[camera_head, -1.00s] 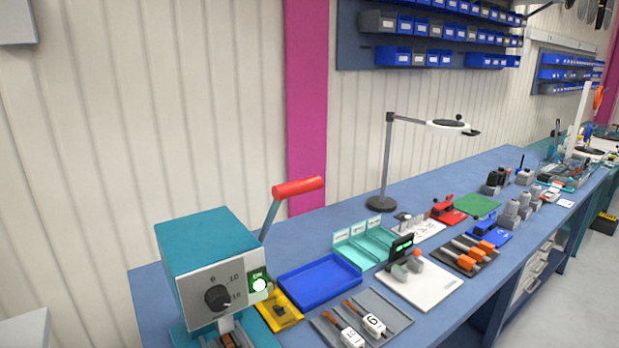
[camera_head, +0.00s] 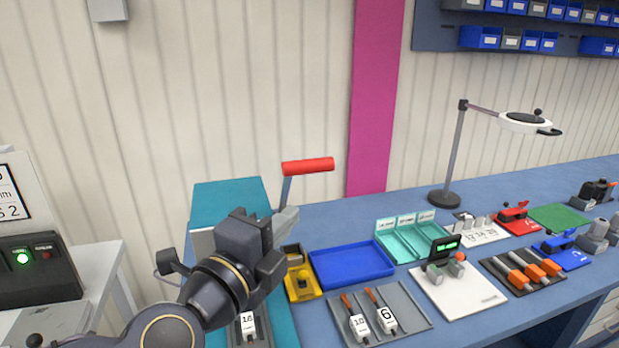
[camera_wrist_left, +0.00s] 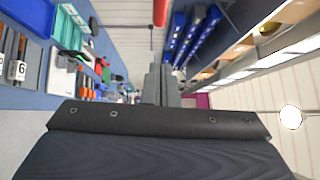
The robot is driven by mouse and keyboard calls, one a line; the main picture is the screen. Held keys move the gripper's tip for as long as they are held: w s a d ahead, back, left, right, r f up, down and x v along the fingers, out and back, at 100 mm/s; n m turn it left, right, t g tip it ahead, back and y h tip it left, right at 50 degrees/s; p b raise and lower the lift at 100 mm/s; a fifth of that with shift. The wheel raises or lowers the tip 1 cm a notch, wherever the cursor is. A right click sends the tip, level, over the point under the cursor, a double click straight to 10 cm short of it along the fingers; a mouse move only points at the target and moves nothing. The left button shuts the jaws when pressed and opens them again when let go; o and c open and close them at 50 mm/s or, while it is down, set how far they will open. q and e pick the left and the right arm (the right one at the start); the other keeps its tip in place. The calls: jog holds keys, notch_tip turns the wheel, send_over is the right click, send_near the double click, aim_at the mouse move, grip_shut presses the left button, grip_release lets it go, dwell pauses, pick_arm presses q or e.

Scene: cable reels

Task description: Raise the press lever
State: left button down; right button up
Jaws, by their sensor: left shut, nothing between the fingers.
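The press is a teal housing (camera_head: 228,200), mostly hidden behind my left arm in the head view. Its lever, a grey bar with a red handle (camera_head: 308,166), slants up and ends in a near-level red grip. The red grip also shows at the top of the left wrist view (camera_wrist_left: 160,12). My left gripper (camera_head: 287,219) is shut and empty, just below the red handle and close to the lever bar. Whether it touches the bar cannot be told. The lever's lower end is hidden by the gripper. My right gripper is out of view.
Beside the press are a yellow block (camera_head: 302,284), a blue tray (camera_head: 352,264) and a grey mat with labelled tools (camera_head: 408,308). A lamp (camera_head: 450,150) stands farther back. A machine with a green light (camera_head: 35,262) is at the left. Air above the blue bench is open.

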aim_at(304, 164)
pick_arm(q)
jog(key=shift+w+a+b+x, duration=0.2)
jog(key=shift+a+b+x, duration=0.25)
jog(key=shift+x, duration=1.65)
jog(key=shift+w+a+b+x, duration=0.25)
jog(key=shift+a+b+x, duration=0.2)
jog(key=shift+x, duration=1.6)
jog(key=shift+w+a+b+x, duration=0.2)
jog(key=shift+a+b+x, duration=0.2)
jog(key=shift+x, duration=1.7)
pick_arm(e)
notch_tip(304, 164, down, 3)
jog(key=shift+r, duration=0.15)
pick_arm(q)
jog(key=shift+w+r, duration=0.1)
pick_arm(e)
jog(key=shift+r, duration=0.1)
